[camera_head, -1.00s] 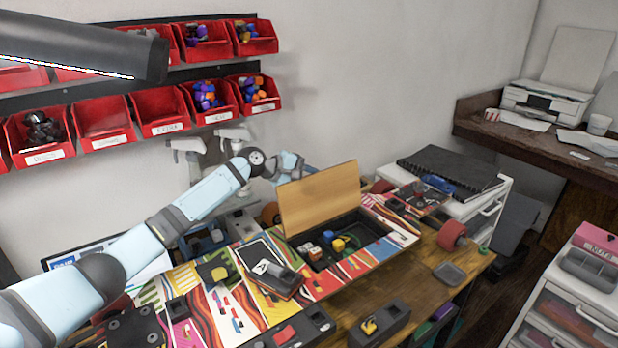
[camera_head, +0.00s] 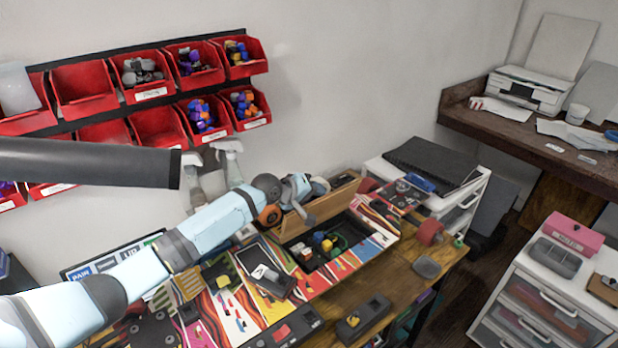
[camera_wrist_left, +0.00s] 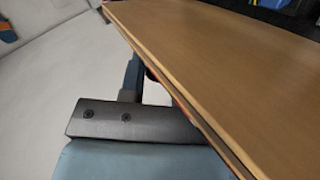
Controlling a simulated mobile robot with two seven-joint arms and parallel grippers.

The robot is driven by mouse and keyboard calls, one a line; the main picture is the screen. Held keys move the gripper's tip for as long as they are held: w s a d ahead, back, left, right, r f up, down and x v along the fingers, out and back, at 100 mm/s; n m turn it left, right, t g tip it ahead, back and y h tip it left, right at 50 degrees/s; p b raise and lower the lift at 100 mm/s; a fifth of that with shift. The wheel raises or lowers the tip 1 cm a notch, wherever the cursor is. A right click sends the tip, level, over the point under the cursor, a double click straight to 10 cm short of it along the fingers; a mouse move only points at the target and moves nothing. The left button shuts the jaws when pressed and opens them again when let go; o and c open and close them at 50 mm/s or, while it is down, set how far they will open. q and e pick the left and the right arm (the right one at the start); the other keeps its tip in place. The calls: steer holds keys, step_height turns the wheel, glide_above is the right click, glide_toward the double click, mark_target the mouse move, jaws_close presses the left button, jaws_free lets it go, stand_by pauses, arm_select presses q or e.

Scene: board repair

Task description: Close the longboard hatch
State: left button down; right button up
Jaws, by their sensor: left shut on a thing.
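The longboard hatch (camera_head: 315,216) is a light wooden panel raised along the back of the board's dark compartment (camera_head: 345,238), showing as a narrow slanted strip. The compartment is uncovered, with colored parts and a green wire inside. The colorfully striped longboard (camera_head: 218,305) lies across the bench. My left gripper (camera_head: 306,212) is at the hatch's left part, shut on the panel; its fingertips are partly hidden. In the left wrist view, the hatch (camera_wrist_left: 235,70) fills the right side, with its edge beside my dark gripper body. My right gripper is not in view.
A dark device (camera_head: 265,272) lies on the board left of the compartment. A red wheel (camera_head: 429,232) and a grey dish (camera_head: 427,267) sit at right. Red bins (camera_head: 85,88) hang on the wall, and spray bottles (camera_head: 228,162) stand behind my arm.

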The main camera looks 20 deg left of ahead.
arm_select(q)
steer(key=shift+s+d+p, duration=0.2)
steer(key=shift+d+p, duration=0.1)
steer(key=shift+p, duration=0.05)
steer(key=shift+d+f, duration=0.1)
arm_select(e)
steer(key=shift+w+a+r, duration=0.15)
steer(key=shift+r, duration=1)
arm_select(q)
steer(key=c, duration=1.1)
jaws_free()
steer(key=shift+y, duration=0.3)
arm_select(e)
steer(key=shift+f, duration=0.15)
arm_select(q)
steer(key=shift+s, duration=0.1)
